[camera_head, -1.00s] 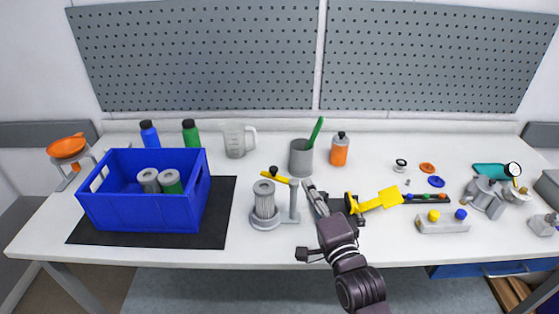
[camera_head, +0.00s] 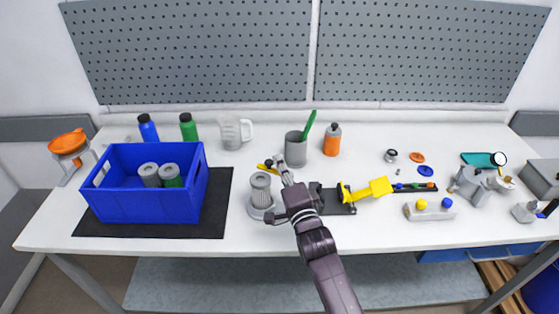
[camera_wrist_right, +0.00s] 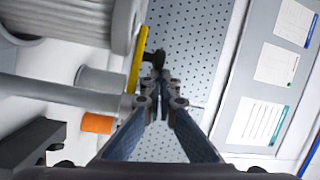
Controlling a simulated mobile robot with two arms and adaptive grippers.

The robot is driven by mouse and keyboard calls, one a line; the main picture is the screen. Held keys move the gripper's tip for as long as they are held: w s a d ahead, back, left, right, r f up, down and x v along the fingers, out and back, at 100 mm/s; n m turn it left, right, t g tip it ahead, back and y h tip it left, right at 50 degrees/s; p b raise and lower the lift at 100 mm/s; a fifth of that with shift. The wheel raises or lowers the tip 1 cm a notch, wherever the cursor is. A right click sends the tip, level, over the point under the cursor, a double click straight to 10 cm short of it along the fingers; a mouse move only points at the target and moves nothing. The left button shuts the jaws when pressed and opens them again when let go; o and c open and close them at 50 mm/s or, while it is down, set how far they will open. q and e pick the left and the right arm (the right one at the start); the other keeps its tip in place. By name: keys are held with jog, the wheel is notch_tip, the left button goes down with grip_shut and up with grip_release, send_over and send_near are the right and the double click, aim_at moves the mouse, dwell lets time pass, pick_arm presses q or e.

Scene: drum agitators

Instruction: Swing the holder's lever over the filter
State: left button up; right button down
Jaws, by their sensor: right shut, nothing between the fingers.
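The filter (camera_head: 260,197) is a grey pleated cylinder standing upright in the grey holder (camera_head: 257,214) near the table's middle. It also shows at the upper left of the right wrist view (camera_wrist_right: 75,18). The holder's yellow lever (camera_head: 263,167) points leftward behind the filter's top and carries a black knob; the lever also shows in the wrist view (camera_wrist_right: 137,60). My right gripper (camera_head: 280,160) is shut and empty, its tips close beside the black knob (camera_wrist_right: 153,58); contact cannot be told. My arm hides most of the holder's post. My left gripper is out of view.
A blue crate (camera_head: 140,208) with two filters stands left on a black mat. A grey cup (camera_head: 296,150) is just behind my gripper, with an orange bottle (camera_head: 332,141) beside it. A yellow tool (camera_head: 367,190) lies to the right. The table's front middle is clear.

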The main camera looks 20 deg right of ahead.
jog(key=shift+w+f, duration=0.1)
jog(key=shift+f, duration=0.05)
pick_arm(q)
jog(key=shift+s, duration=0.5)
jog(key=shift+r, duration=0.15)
pick_arm(e)
jog(key=shift+y, duration=0.5)
